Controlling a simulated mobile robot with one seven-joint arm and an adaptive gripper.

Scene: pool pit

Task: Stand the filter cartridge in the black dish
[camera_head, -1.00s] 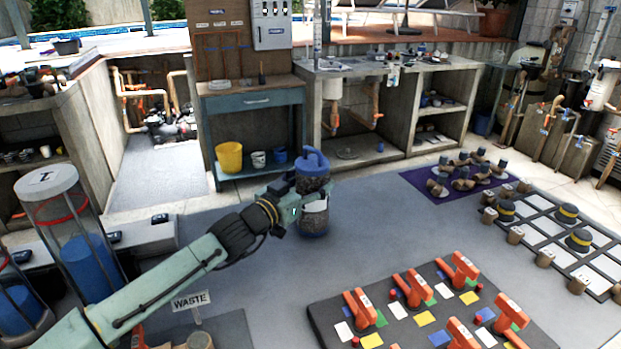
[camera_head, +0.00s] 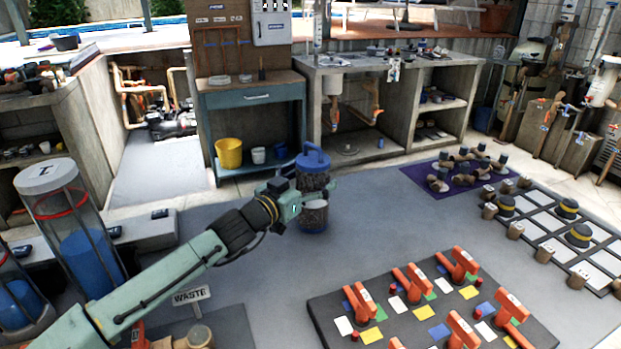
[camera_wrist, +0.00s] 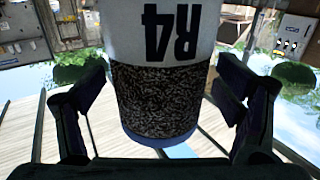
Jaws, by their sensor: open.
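The filter cartridge (camera_head: 313,179) is a cylinder with a blue cap and handle, dark grainy bands and a blue base. It looks upright above or on the grey floor mat; I cannot tell whether it touches. My gripper (camera_head: 314,193) is at its mid-height. In the wrist view the cartridge (camera_wrist: 158,100), with an upside-down "R4" label, lies between the fingers of my gripper (camera_wrist: 155,110). The fingers are open, with gaps visible on both sides. A dark bowl (camera_head: 66,42) stands on the far left ledge; I cannot tell whether it is the black dish.
A dark board (camera_head: 340,292) with orange handles lies at the front right. A purple mat (camera_head: 416,179) with several fittings and a white grid rack (camera_head: 548,224) are farther right. A WASTE sign (camera_head: 191,295) stands at lower left. Grey floor mat around the cartridge is clear.

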